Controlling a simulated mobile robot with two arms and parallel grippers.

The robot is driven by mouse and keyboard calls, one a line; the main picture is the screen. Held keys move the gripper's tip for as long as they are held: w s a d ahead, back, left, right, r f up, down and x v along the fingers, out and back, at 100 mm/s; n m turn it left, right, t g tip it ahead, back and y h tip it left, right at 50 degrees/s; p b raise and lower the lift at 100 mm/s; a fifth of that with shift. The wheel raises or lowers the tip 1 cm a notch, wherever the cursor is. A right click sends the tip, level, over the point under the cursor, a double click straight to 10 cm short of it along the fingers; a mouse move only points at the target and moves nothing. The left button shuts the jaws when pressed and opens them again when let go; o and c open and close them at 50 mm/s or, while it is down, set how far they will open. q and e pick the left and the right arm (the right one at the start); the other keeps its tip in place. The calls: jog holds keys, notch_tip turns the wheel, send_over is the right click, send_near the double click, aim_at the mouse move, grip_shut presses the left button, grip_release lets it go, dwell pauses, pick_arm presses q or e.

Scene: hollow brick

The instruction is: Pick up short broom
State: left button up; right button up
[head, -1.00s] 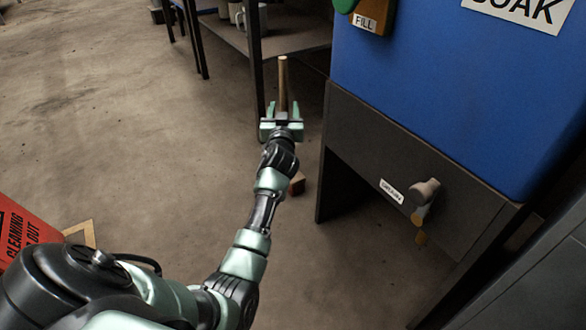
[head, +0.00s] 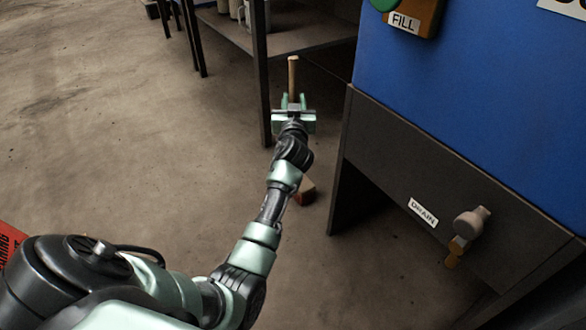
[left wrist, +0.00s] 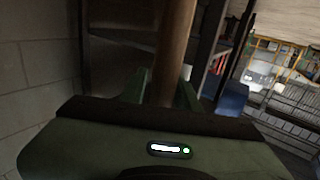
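The short broom shows as a wooden handle (head: 292,74), upright beyond my left gripper (head: 292,102) in the head view. The gripper's two green fingers are close in on either side of the handle and appear shut on it. In the left wrist view the handle (left wrist: 174,48) rises between the fingers (left wrist: 163,92). A reddish-brown block (head: 306,191) low beside my left forearm may be the broom's head; my arm hides the part between. My right gripper is not in view.
A dark metal shelf (head: 300,40) with mugs stands just behind the handle, its front leg (head: 263,90) close to the gripper's left. A blue tank (head: 470,90) on a dark stand with a drain tap (head: 468,225) is at right. Floor at left (head: 120,140) is clear.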

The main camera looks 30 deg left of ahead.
pick_arm(q)
grip_shut()
dwell(1.2)
